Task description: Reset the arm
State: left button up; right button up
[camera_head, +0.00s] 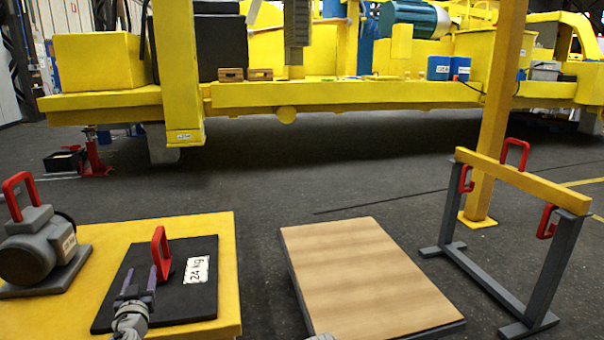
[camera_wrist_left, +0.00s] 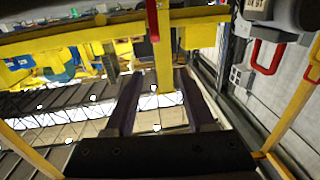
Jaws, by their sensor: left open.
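My left gripper (camera_head: 140,276) is at the lower left of the head view, above the black plate marked 24 kg (camera_head: 201,295). Its jaws are open, with the two dark fingers apart. A red handle (camera_head: 161,252) stands up from the plate just past the fingertips. The left wrist view shows the open fingers (camera_wrist_left: 165,85) with an empty gap between them. A narrow red strip, probably that handle (camera_wrist_left: 152,20), shows beyond the tips there. My right gripper does not show; only a small grey part peeks in at the bottom edge of the head view.
The plate lies on a yellow platform (camera_head: 226,236) beside a grey motor (camera_head: 40,245) with a red handle. A wood-topped board (camera_head: 365,280) lies right of it. A grey stand with a yellow bar (camera_head: 522,182) is at right. A large yellow machine (camera_head: 340,93) spans the back.

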pick_arm(q)
jog(key=s+d+f+g+p, duration=0.2)
jog(key=d+f+g, duration=0.2)
jog(key=d, duration=0.3)
jog(key=s+d+f+m+g+h+p, duration=0.1)
jog(key=s+d+f+g+p, duration=0.15)
jog(key=d, duration=0.45)
jog(key=s+d+f+g+p, duration=0.2)
jog(key=d+f+g, duration=0.2)
jog(key=d+g, duration=0.15)
jog(key=s+d+f+m+g+h+p, duration=0.1)
jog(key=s+d+m+g+h+p, duration=0.4)
jog(key=s+d, duration=1)
notch_tip(320, 180, up, 36)
jog(key=m+y+p, duration=0.1)
jog(key=p, duration=3.4)
jog(key=shift+w+d+r+g+y, duration=0.15)
jog(key=shift+w+g+y, duration=0.15)
jog(key=shift+w, duration=0.15)
